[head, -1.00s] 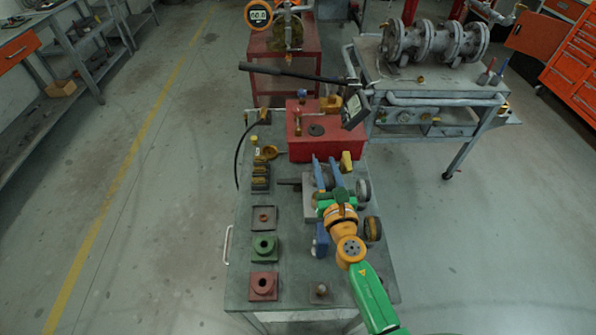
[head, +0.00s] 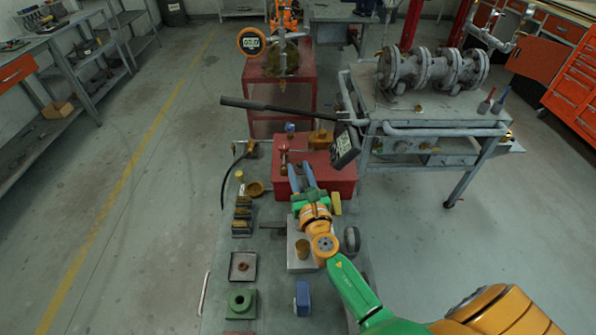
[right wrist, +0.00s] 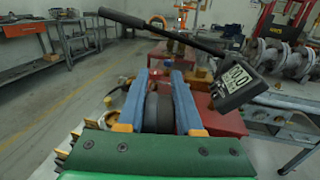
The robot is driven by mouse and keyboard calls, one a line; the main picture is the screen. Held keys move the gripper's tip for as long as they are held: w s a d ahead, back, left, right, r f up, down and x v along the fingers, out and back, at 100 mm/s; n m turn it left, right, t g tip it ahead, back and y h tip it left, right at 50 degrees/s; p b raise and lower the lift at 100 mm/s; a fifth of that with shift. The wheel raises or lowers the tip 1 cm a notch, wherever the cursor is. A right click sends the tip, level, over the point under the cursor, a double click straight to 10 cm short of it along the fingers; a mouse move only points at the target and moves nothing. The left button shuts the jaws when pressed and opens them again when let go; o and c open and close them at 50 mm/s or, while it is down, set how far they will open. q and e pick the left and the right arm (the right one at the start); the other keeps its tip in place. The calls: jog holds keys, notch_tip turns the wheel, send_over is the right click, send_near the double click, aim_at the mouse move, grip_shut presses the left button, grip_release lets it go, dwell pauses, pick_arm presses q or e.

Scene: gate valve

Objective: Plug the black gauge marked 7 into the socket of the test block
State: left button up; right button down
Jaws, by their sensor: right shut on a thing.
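The red test block (head: 342,185) stands on the grey bench in the head view, and in the wrist view (right wrist: 222,122). My right gripper (head: 301,175) is over its front left part; its blue fingers reach forward in the wrist view (right wrist: 157,95). They are shut on a dark round thing, apparently the black gauge (right wrist: 158,110); its marking cannot be read. It looks apart from the block, but its height above it is unclear. The socket is not clearly seen behind the gripper. My left gripper is out of view.
A long black lever (head: 285,108) crosses above the block, with a digital display (head: 345,148) at its right end. A red fitting (head: 284,150) stands on the block. A dark wheel-like thing (head: 352,240), a grey block (head: 297,262) and a blue piece (head: 303,298) are nearer.

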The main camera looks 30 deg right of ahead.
jog(key=shift+f+b, duration=2.7)
jog(key=shift+f, duration=0.2)
jog(key=shift+f, duration=0.15)
jog(key=shift+f+b, duration=0.35)
jog(key=shift+b, duration=0.15)
jog(key=shift+f+b, duration=1.3)
jog(key=shift+f, duration=0.05)
jog(key=shift+c, duration=2.4)
grip_release()
jog(key=v, duration=0.7)
